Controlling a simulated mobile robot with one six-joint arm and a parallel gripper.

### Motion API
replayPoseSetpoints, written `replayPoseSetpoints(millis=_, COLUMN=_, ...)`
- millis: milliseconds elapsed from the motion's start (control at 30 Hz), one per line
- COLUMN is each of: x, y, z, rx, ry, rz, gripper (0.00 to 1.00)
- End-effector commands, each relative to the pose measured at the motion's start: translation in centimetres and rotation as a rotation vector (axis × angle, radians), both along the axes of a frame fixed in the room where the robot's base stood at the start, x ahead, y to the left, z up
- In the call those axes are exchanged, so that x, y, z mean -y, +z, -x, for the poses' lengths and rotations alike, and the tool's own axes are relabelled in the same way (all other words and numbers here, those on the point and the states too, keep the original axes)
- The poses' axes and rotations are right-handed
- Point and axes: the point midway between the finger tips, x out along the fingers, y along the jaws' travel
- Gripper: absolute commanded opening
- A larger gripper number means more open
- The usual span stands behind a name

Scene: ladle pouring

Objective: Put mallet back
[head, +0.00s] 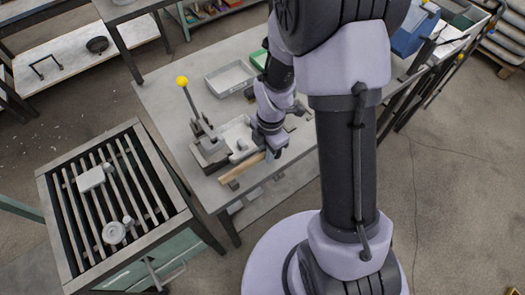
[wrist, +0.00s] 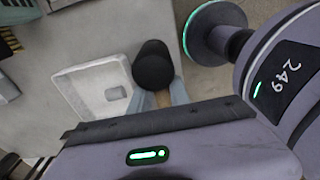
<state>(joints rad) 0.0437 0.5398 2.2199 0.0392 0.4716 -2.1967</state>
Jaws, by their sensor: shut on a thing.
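In the wrist view a mallet shows a black round head (wrist: 155,65) and a short piece of pale wooden handle (wrist: 163,98). My gripper (wrist: 160,96) is shut on the handle just below the head, with a blue-grey finger on each side. In the head view my gripper (head: 268,155) is low over the near part of the grey workbench (head: 165,95). A light wooden bar (head: 242,167) sticks out to its left, apparently the mallet handle. The mallet head is not clear there. I cannot tell whether the mallet touches the bench.
A pale tray-like mould (head: 233,138) with a small cylinder lies beside my gripper, next to a yellow-knobbed lever (head: 182,81). A grey tray (head: 230,78) stands further back. A slatted table (head: 85,220) with pale castings is at the left. Blue bins (head: 415,35) stand at the right.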

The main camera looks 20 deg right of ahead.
Motion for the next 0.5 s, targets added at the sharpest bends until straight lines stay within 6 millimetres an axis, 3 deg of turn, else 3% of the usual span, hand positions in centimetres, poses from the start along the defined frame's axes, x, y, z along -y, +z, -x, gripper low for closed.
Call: replayPoseSetpoints(millis=500, x=0.0, y=-1.2, z=0.0, rx=0.001, ry=0.000, rz=0.000, gripper=0.00)
